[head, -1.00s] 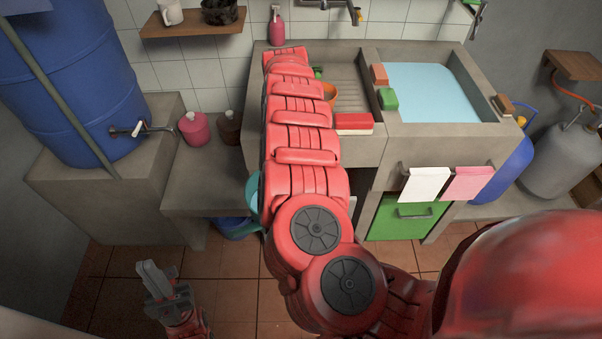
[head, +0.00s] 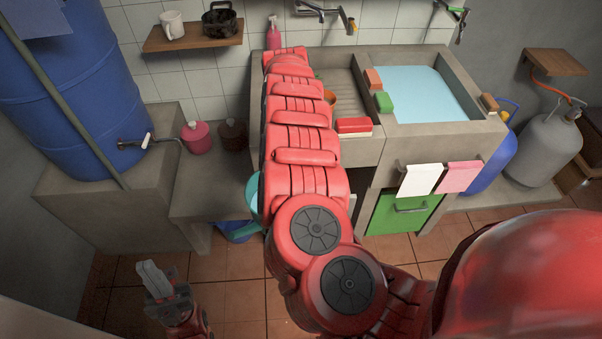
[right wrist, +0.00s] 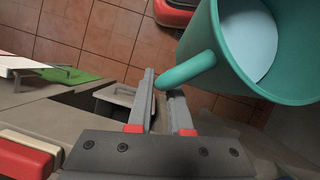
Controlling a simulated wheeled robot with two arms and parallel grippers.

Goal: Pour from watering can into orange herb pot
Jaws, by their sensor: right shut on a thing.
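The teal watering can (right wrist: 240,60) fills the upper right of the right wrist view, with pale liquid inside. My right gripper (right wrist: 163,88) is shut on its handle (right wrist: 190,70). In the head view only a sliver of the can (head: 252,196) shows left of my right arm, which hides the right gripper. The orange herb pot (head: 331,97) stands on the ribbed drainboard, mostly hidden behind that arm. My left gripper (head: 154,277) is low at the left over the floor, empty, its fingers close together and seemingly shut.
The concrete sink (head: 487,136) holds water at the right. A red-and-white sponge (head: 354,126) and a green block (head: 383,102) lie by the drainboard. A blue barrel (head: 80,90) stands at the left. A pink jar (head: 197,138) sits on a low ledge. Tiled floor is clear in front.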

